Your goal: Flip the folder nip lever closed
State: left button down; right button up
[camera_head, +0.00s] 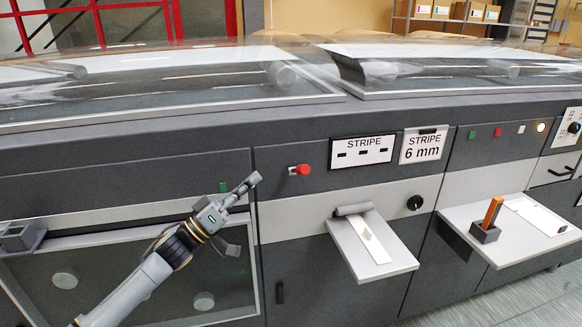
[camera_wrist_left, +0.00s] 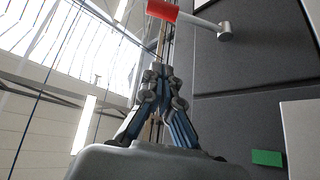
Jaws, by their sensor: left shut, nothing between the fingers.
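A lever with a red grip (camera_head: 304,170) sticks out of the dark machine front, just left of the STRIPE sign. In the left wrist view its red grip (camera_wrist_left: 163,10) and pale rod run to a round metal pivot on the panel, and the top of the grip is cut off by the frame edge. My left gripper (camera_head: 252,180) is shut and empty, pointing right toward the lever, with a gap between them. Its closed fingers (camera_wrist_left: 157,72) show below the red grip in the wrist view. My right gripper is not in view.
A green marker (camera_head: 223,187) sits on the panel behind my gripper. To the right are a STRIPE sign (camera_head: 362,151), a black knob (camera_head: 415,203) and a protruding shelf (camera_head: 396,262). Clear covers (camera_head: 180,88) lie above. A framed window (camera_head: 110,275) lies below my arm.

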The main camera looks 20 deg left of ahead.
aim_at(298, 170)
pick_arm(q)
jog(key=s+r+p+x, duration=0.1)
jog(key=p+x, duration=0.2)
jog(key=x, duration=0.7)
jog(key=shift+s+d+f+h+p, duration=0.15)
jog(key=shift+d+f+h, duration=0.05)
jog(key=shift+d+f, duration=0.5)
jog(key=shift+s+d+f+h+p, duration=0.2)
jog(key=shift+d+f, duration=0.35)
jog(key=shift+f, duration=0.3)
jog(key=shift+m, duration=0.3)
